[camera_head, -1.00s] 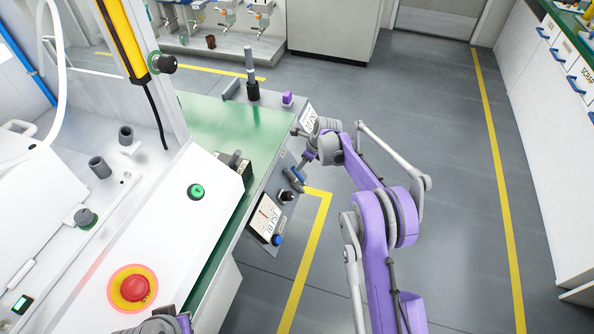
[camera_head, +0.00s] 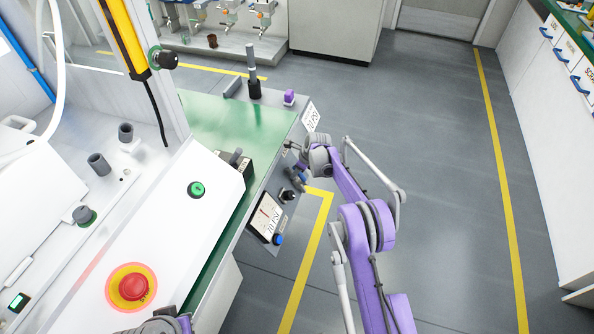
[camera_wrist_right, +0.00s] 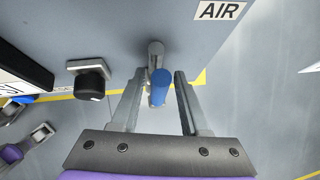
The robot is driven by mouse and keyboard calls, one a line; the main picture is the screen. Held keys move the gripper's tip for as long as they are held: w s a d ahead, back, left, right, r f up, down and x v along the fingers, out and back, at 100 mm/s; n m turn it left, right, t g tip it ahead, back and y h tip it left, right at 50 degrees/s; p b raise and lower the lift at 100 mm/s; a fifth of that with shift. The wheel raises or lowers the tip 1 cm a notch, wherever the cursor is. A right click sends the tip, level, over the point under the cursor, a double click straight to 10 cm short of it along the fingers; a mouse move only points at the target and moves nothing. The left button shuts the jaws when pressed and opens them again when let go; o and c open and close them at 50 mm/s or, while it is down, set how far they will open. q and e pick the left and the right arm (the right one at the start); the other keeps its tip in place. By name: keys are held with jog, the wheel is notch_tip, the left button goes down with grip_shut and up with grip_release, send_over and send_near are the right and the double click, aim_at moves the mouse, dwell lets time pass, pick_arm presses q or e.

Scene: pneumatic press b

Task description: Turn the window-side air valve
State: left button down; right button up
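The air valve shows in the right wrist view as a grey stem with a blue-ended handle (camera_wrist_right: 161,84), below an AIR label (camera_wrist_right: 220,10) on the grey panel. My right gripper (camera_wrist_right: 160,76) is open there, with one finger on each side of the handle. A gap shows between the handle and the right finger; contact at the left finger is unclear. In the head view the valve (camera_head: 302,181) is partly hidden at the panel's right end, just below my right wrist. The fingertips are hard to make out there. My left gripper's fingers are not shown.
A black knob (camera_wrist_right: 89,79) sits left of the valve, close to the left finger. A gauge display (camera_head: 265,217) and a blue button (camera_head: 278,239) are lower on the panel. A red emergency button (camera_head: 134,287) is on the white console. The floor to the right is clear.

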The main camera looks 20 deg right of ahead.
grip_shut()
dwell(1.2)
